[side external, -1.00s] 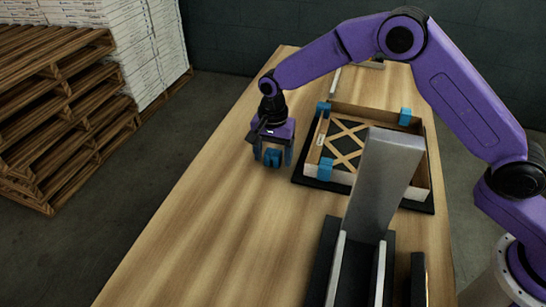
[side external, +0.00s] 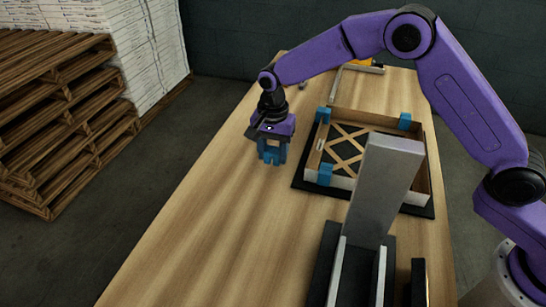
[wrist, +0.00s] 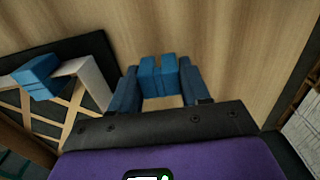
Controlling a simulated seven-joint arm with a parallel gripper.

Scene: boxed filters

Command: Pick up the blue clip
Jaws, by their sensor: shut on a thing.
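The blue clip (wrist: 158,77) is between the two fingers of my gripper (wrist: 158,88) in the wrist view. My gripper is shut on it. In the side external view my gripper (side external: 271,157) hangs over the left part of the wooden table, left of the boxed filter, with the blue clip (side external: 271,155) between its fingers. How far the clip is above the table is hard to tell.
A wooden-framed filter box (side external: 352,184) on a black mat (side external: 305,182) has blue clips on its corners, one at the near left (side external: 325,172). A grey upright plate (side external: 384,185) stands in front of it. Stacked pallets (side external: 60,125) are left of the table (side external: 205,215).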

